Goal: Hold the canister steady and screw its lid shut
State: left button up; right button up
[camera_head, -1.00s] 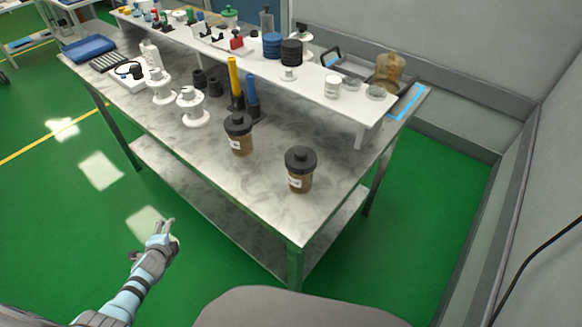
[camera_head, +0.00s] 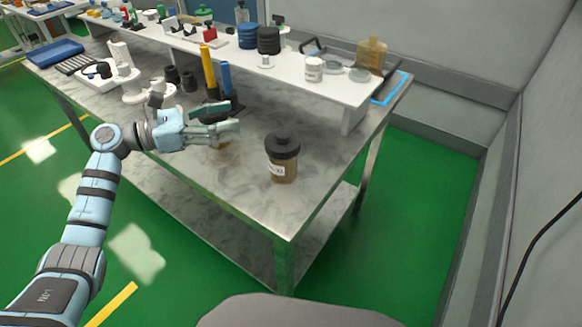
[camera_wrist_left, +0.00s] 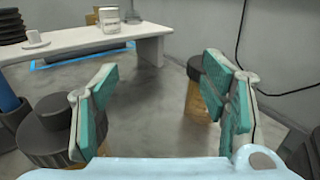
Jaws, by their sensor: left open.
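Two brown canisters with black knobbed lids are on the marble-topped table. The right canister (camera_head: 284,170) stands upright near the front corner, its lid (camera_head: 282,146) on top; I cannot tell how tight it is. The other canister is mostly hidden behind my left gripper in the head view; its black lid (camera_head: 211,107) partly shows. My left gripper (camera_head: 232,126) is open and empty, left of the right canister. In the left wrist view, my gripper (camera_wrist_left: 160,82) has one canister (camera_wrist_left: 48,135) beyond its left finger and another (camera_wrist_left: 197,100) partly behind its right finger.
A white raised shelf (camera_head: 340,92) with bottles and jars runs along the table's back. A yellow cylinder (camera_head: 208,70) and a blue one (camera_head: 226,78) stand behind the gripper. White stands are to the left. The tabletop front (camera_head: 240,190) is clear.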

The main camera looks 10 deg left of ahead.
aim_at(278, 164)
pick_arm(q)
jog(key=s+f+m+g, duration=0.1)
jog(key=f, duration=0.1)
jog(key=s+d+f+m+g+y, duration=0.1)
jog(key=s+f+g, duration=0.1)
jog(key=s+d+f+m+g+b, duration=0.1)
jog(key=f, duration=0.1)
jog(key=shift+s+d, duration=0.25)
jog(key=shift+s, duration=0.05)
jog(key=shift+s+d+f+g, duration=0.1)
jog(key=shift+d+f+g, duration=0.15)
jog(key=shift+g, duration=0.15)
jog(key=p+x, duration=0.1)
jog(key=x, duration=0.4)
jog(key=shift+d+f, duration=0.1)
jog(key=shift+d, duration=0.25)
jog(key=b+x, duration=0.1)
jog(key=x, duration=0.1)
jog(key=shift+w+d+f+b, duration=0.25)
jog(key=shift+f+b, duration=0.1)
jog(key=shift+b, duration=0.05)
jog(key=shift+w+d, duration=0.15)
jog(key=shift+d, duration=0.35)
pick_arm(e)
notch_tip(278, 164, down, 3)
jog(key=shift+r, duration=0.15)
pick_arm(q)
jog(key=shift+c, duration=0.6)
